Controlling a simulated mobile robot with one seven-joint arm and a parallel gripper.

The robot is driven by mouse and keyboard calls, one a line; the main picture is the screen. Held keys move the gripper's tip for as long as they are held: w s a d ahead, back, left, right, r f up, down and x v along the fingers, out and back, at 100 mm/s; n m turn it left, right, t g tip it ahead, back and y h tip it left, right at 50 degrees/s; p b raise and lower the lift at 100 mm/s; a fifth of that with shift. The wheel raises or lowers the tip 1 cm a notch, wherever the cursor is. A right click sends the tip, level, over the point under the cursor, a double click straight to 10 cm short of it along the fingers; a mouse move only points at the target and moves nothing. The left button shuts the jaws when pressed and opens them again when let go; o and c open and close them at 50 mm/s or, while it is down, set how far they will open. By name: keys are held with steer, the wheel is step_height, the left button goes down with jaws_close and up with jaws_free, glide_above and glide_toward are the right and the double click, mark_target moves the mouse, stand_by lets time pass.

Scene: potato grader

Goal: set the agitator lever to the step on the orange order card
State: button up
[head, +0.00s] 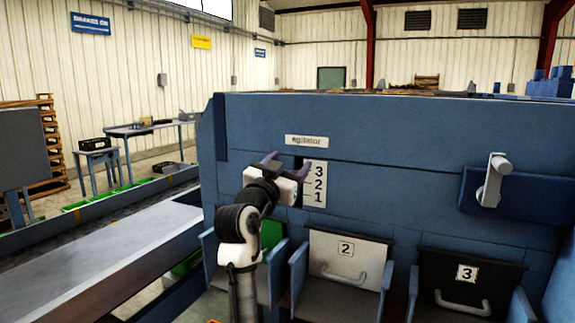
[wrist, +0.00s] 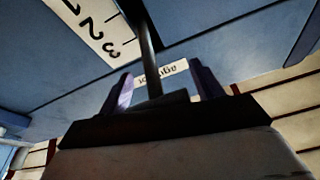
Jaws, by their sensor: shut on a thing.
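The black agitator lever (wrist: 149,45) shows in the wrist view, standing between the purple fingers of my gripper (wrist: 166,84). In the head view my gripper (head: 285,163) is at the slot below the "Agitator" label (head: 307,141), and it hides the lever there. My gripper is shut on the lever. The white scale plate (head: 315,184) reads 3, 2, 1 from top to bottom, right of the slot. The fingers are near the height of the 3, but the lever's exact step cannot be told. No readable orange order card is in view; only an orange scrap (head: 214,321) shows at the bottom edge.
Below the panel are bins with a white flap marked 2 (head: 345,249) and a black flap marked 3 (head: 466,272). A grey crank handle (head: 492,180) sticks out at the right. A conveyor (head: 110,252) runs along the left.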

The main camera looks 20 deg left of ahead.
steer(key=shift+w+f, duration=0.15)
steer(key=shift+f, duration=0.05)
steer(key=o, duration=1.3)
steer(key=shift+w, duration=0.1)
steer(key=shift+s, duration=0.2)
steer(key=shift+s+f, duration=0.2)
steer(key=shift+s, duration=0.1)
steer(key=shift+b+v, duration=2.4)
steer(key=shift+v, duration=4.05)
steer(key=shift+o, duration=0.2)
steer(key=shift+r, duration=0.15)
